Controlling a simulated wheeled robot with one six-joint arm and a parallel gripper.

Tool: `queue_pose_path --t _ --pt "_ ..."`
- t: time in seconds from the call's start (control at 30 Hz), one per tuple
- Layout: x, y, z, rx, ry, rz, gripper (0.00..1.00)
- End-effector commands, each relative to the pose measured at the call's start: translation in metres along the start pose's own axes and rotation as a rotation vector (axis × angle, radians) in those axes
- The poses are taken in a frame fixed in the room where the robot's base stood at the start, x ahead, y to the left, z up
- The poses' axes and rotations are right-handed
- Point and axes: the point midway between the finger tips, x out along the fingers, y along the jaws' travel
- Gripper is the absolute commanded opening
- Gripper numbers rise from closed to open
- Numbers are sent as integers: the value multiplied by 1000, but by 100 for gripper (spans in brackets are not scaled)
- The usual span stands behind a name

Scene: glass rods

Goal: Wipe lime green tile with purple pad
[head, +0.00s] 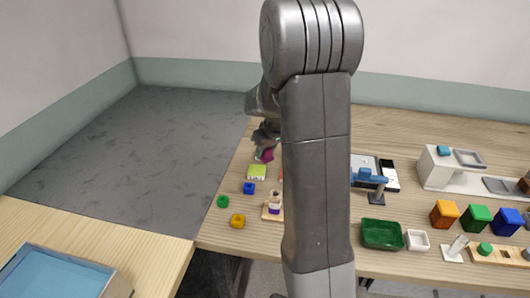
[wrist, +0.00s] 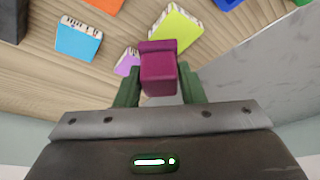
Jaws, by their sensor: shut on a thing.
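My gripper (wrist: 158,88) has green fingers closed on either side of the purple pad (wrist: 158,68). The pad also shows below my gripper in the head view (head: 266,156), partly behind my arm. The lime green tile (head: 257,172) lies on the wooden table near its left edge, just in front of the pad. In the wrist view the lime green tile (wrist: 175,27) is beyond the pad, with a pale patterned side. The pad looks held above the table and apart from the tile; the exact height is hard to tell.
A light blue tile (wrist: 78,40) and a purple tile (wrist: 127,62) lie near the lime one. A blue block (head: 249,188), a green block (head: 223,201) and a yellow block (head: 238,221) sit in front. A green tray (head: 382,234) stands right of my arm.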

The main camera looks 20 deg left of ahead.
Motion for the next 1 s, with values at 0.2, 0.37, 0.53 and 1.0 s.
queue_pose_path --t 0.2,0.37,0.53,1.0 --pt "-22 2 -7 4 3 3 14" --pt "-29 2 -9 5 1 3 14" --pt "-29 2 -8 6 1 3 14" --pt "-28 2 -9 6 1 3 14"
